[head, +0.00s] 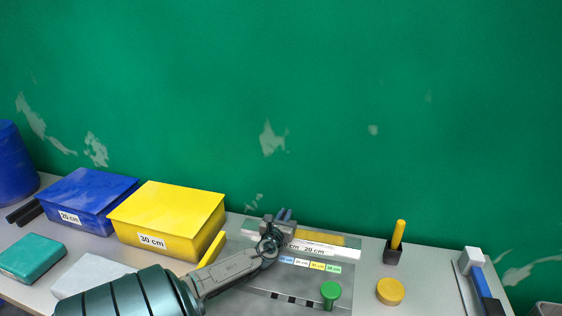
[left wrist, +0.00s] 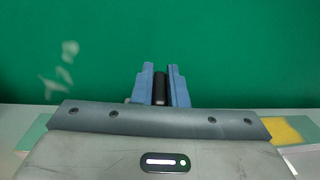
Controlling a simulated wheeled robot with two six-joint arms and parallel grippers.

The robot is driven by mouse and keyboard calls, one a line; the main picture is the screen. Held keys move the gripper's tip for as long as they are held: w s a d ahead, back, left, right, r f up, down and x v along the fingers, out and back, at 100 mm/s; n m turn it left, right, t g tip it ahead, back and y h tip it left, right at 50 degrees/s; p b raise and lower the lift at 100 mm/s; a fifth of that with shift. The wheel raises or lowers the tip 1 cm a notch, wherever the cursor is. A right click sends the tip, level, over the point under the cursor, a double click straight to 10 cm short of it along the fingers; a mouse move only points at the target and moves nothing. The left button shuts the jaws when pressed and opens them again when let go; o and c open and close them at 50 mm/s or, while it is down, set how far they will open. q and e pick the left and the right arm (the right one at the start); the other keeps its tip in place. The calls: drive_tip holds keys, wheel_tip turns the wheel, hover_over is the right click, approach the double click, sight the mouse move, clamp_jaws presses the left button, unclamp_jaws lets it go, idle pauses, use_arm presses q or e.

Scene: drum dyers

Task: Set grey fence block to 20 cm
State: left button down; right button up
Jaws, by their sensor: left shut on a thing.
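My left gripper (head: 283,215) reaches the measuring board (head: 255,282) from the left. Its blue fingers (left wrist: 160,84) are shut on a dark upright piece (left wrist: 160,89), which appears to be a handle on the grey fence block (head: 266,219). The block is at the left part of the white scale strip (head: 345,254) and is mostly hidden by my gripper and wrist. On the strip, a "20 cm" mark (head: 314,251) shows to the right of the gripper, and a partly covered mark shows beside it. My right gripper is not in view.
A green knob (head: 330,291) is on the board's front. A yellow disc (head: 390,291) and a pen holder (head: 394,254) stand right. A green wall rises behind.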

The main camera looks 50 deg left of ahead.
use_arm(q)
drive_tip(key=c, duration=1.4)
unclamp_jaws()
drive_tip(key=shift+s+f, duration=0.1)
drive_tip(key=shift+f, duration=0.05)
drive_tip(key=shift+c, duration=0.2)
drive_tip(key=b+v, duration=0.1)
drive_tip(key=v, duration=1)
drive_tip(key=shift+b, duration=0.3)
